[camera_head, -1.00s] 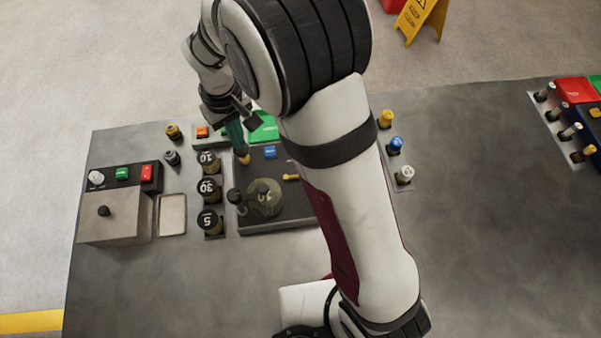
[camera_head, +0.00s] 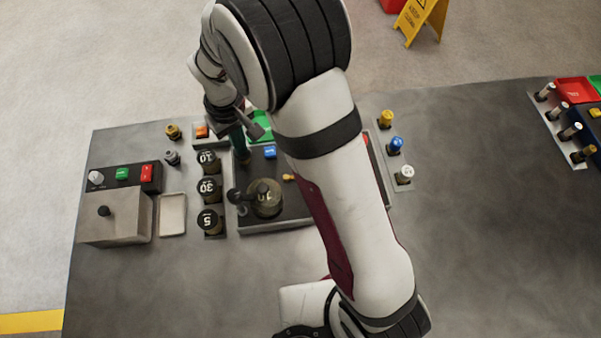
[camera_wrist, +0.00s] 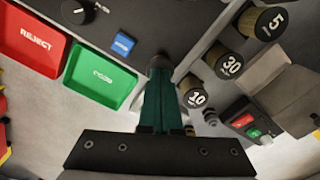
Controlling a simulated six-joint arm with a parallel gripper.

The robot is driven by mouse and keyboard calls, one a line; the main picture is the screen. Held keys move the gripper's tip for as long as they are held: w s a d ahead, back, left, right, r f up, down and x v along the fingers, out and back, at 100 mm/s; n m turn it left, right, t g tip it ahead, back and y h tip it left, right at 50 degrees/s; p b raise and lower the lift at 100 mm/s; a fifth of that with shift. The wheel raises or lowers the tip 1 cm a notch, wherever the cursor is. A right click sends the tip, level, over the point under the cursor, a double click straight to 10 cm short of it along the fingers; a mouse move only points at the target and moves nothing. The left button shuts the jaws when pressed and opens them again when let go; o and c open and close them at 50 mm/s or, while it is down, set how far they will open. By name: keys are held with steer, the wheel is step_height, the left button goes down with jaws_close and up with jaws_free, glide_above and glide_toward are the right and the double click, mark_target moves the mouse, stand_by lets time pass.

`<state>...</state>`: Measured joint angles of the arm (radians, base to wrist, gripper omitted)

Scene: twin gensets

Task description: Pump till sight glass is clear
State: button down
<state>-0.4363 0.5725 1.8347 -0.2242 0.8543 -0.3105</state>
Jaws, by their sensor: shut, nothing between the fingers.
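My gripper (camera_head: 243,157) is shut and empty, pointing down at the back left corner of the dark unit (camera_head: 275,222). Its green fingers (camera_wrist: 158,75) also show in the wrist view, tips by the unit's edge. A dark rounded shape shows at the tips; I cannot tell whether they touch it. A murky olive round bowl (camera_head: 266,208) sits on the unit with a black knob (camera_head: 262,187) over it. I cannot tell whether this bowl is the sight glass. A small yellow piece (camera_head: 289,178) is right of the knob, and a blue label (camera_head: 270,152) lies behind.
Cylinders marked 10 (camera_head: 207,162), 30 (camera_head: 208,189) and 5 (camera_head: 209,219) stand left of the unit. A switch box (camera_head: 122,176) is farther left. Green (camera_wrist: 101,78) and red (camera_wrist: 30,38) trays lie near my gripper. Coloured knobs (camera_head: 396,144) stand right of my arm.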

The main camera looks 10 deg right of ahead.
steer(key=shift+f, duration=0.2)
steer(key=shift+r, duration=1.65)
steer(key=shift+f, duration=0.1)
steer(key=shift+f, duration=1.55)
steer(key=shift+r, duration=3.05)
